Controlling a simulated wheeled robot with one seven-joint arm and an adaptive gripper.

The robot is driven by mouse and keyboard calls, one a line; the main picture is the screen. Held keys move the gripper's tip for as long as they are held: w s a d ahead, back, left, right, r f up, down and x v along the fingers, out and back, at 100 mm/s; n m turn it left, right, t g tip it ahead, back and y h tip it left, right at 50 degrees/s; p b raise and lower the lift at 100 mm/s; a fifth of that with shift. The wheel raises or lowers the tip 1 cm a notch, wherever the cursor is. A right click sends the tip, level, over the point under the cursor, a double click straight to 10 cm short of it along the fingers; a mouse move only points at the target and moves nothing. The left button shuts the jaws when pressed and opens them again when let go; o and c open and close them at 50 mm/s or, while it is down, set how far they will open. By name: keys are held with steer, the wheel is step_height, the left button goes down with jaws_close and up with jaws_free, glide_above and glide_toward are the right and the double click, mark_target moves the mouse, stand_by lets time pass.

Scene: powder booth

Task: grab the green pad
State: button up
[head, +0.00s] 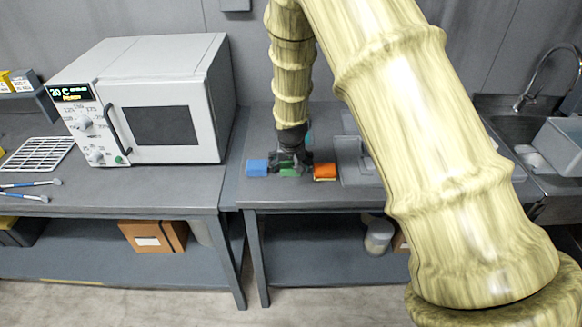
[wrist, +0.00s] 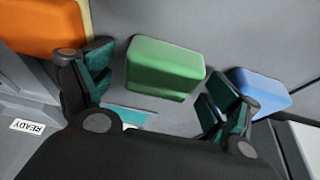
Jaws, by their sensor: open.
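The green pad (wrist: 164,68) is a rounded block lying on the grey bench top. In the wrist view it sits between and just beyond the two open fingers of my gripper (wrist: 155,95), with gaps on both sides. In the head view my gripper (head: 290,163) points down over the bench, and only a small strip of the green pad (head: 289,172) shows below it. The gripper is open and holds nothing.
A blue pad (head: 257,168) and an orange pad (head: 324,172) flank the green one closely. A grey tray (head: 352,177) stands right of the orange pad. A white oven (head: 150,100) stands on the left bench. A sink (head: 520,130) is at far right.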

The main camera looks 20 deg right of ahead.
steer(key=c, duration=1)
steer(key=shift+r, duration=0.1)
